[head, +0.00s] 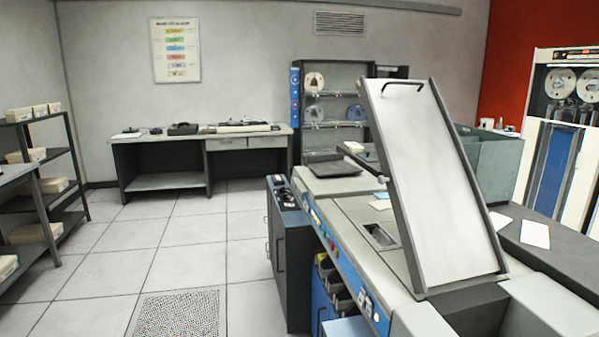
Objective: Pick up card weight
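I cannot identify a card weight with certainty in the head view. A flat dark plate (335,169) lies on the far left end of the grey and blue card machine (340,195); I cannot tell whether it is the card weight. A large pale tilted panel (425,180) with a dark frame and handle stands over the machine and hides part of its top. A recessed opening (380,236) is in the machine top left of the panel. Neither of my grippers is in view.
A dark cabinet (291,265) adjoins the machine's left side. A desk (165,153) with small equipment stands at the back wall. Shelves (75,185) with boxes are at the left. White papers (535,233) lie on the dark surface at right. The tiled floor between is clear.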

